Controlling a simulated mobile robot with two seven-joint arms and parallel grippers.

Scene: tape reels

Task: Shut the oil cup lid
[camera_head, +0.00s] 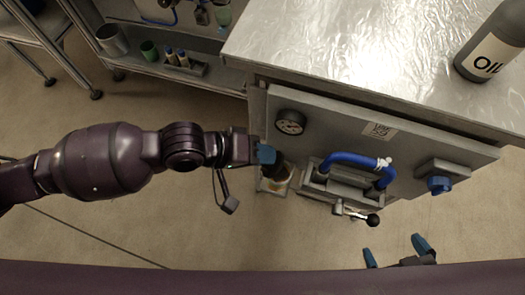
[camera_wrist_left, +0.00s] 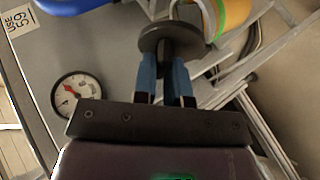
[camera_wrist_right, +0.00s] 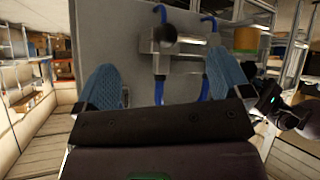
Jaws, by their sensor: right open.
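The oil cup (camera_head: 272,186) is mounted low at the left end of the grey panel; its orange and green bands show in the left wrist view (camera_wrist_left: 232,14). The dark round lid (camera_wrist_left: 168,34) is beside the cup's rim in that view. Whether it touches the cup cannot be told. My left gripper (camera_head: 268,155) is at the cup, its blue fingers (camera_wrist_left: 166,80) closed around the lid's dark knob. My right gripper (camera_head: 396,252) is open and empty below the panel; its spread fingers also show in the right wrist view (camera_wrist_right: 162,80).
The panel holds a gauge (camera_head: 290,122), blue hoses (camera_head: 350,158), a black ball lever (camera_head: 372,220) and a blue knob (camera_head: 439,185). An oil bottle (camera_head: 490,50) stands on the metal tabletop (camera_head: 340,40). A shelf (camera_head: 205,78) with cups is at upper left. Floor is clear below.

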